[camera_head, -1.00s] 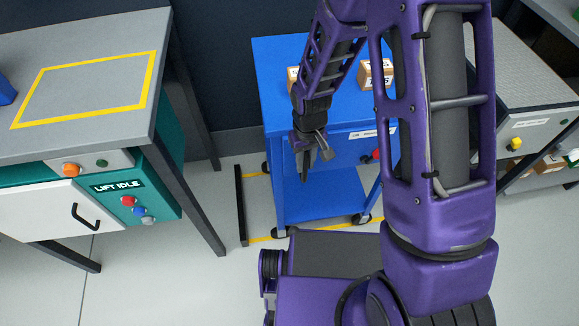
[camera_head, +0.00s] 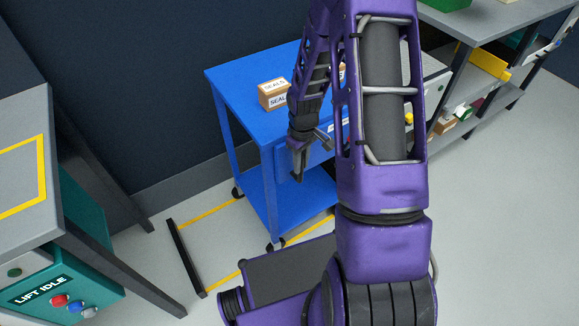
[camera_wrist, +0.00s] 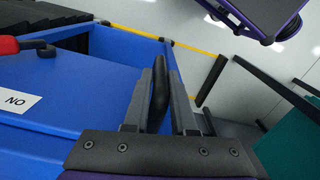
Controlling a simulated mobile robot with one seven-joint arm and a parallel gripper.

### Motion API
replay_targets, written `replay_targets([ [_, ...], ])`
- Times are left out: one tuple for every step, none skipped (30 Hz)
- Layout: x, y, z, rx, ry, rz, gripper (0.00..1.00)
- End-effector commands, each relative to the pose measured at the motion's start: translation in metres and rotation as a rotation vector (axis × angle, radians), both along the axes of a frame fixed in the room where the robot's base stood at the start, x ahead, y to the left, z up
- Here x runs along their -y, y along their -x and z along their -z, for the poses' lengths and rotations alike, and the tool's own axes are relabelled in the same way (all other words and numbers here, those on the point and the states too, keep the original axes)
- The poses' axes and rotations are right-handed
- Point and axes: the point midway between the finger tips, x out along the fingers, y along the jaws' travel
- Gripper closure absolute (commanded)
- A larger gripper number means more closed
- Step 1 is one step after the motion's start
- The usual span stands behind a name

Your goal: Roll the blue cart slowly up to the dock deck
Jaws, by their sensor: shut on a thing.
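The blue cart (camera_head: 236,74) stands on its casters in the middle of the head view, with a blue lower shelf. My gripper (camera_head: 297,173) is at the cart's near side. In the wrist view my gripper (camera_wrist: 172,105) is shut on the cart's dark handle (camera_wrist: 158,92), beside the blue top. A grey-topped unit with a yellow button (camera_head: 409,118) stands just beyond the cart's right side. My arm hides much of it and any gap to the cart. No label names either grey top as the dock deck.
A carton marked SEALS (camera_head: 272,94) sits on the cart. A grey table with a yellow outline (camera_head: 22,178) and a LIFT IDLE panel (camera_head: 40,290) stands left. A black bar (camera_head: 186,258) and yellow lines mark the floor. Shelving (camera_head: 500,70) stands back right; right floor is clear.

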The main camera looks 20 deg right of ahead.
Motion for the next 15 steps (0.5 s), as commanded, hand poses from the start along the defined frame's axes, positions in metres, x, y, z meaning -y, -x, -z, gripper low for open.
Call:
replay_targets([
  [0.0042,-0.0006,-0.0001,0.000,0.002,0.000,1.00],
  [0.0051,-0.0010,-0.0001,0.001,0.002,0.000,1.00],
  [0.0063,-0.0014,0.0000,0.001,0.002,-0.001,1.00],
  [0.0070,-0.0016,0.0000,0.001,0.002,-0.001,1.00],
  [0.0075,-0.0017,0.0000,0.001,0.002,-0.001,1.00],
  [0.0081,-0.0018,0.0000,0.001,0.003,-0.001,1.00],
  [0.0083,-0.0020,0.0000,0.001,0.003,-0.001,1.00],
  [0.0085,-0.0021,0.0000,0.001,0.003,-0.001,1.00],
  [0.0088,-0.0022,-0.0001,0.002,0.004,-0.001,1.00],
  [0.0090,-0.0023,-0.0001,0.002,0.004,0.000,1.00],
  [0.0091,-0.0023,-0.0001,0.002,0.004,0.000,1.00],
  [0.0093,-0.0024,-0.0002,0.003,0.004,0.000,1.00],
  [0.0095,-0.0025,-0.0002,0.003,0.004,0.001,1.00],
  [0.0096,-0.0026,-0.0002,0.003,0.004,0.001,1.00],
  [0.0099,-0.0027,-0.0003,0.003,0.005,0.001,0.74],
])
